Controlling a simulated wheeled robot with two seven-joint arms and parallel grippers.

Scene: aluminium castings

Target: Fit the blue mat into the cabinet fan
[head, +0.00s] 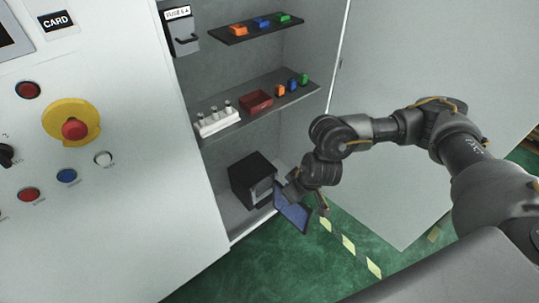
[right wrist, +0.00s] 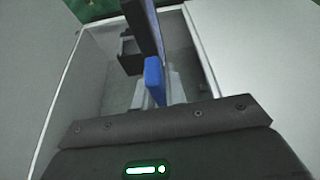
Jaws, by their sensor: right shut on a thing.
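The blue mat (head: 292,212) is a flat blue panel with a dark frame. My right gripper (head: 305,196) is shut on it and holds it tilted at the cabinet's open front. In the right wrist view the mat is seen nearly edge-on as a dark strip (right wrist: 143,28), with a blue block (right wrist: 154,78) at its near end between my fingers. The cabinet fan (head: 250,178) appears to be the black box on the cabinet floor, just left of the mat. A dark box also shows in the right wrist view (right wrist: 129,52). The mat is outside the box. My left gripper is out of view.
Above, the middle shelf (head: 215,138) bears a white rack (head: 217,122), a red bin (head: 256,101) and small coloured blocks. The upper shelf (head: 245,38) holds more blocks. A white door (head: 420,170) stands open behind my right arm. Green floor (head: 300,262) lies in front.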

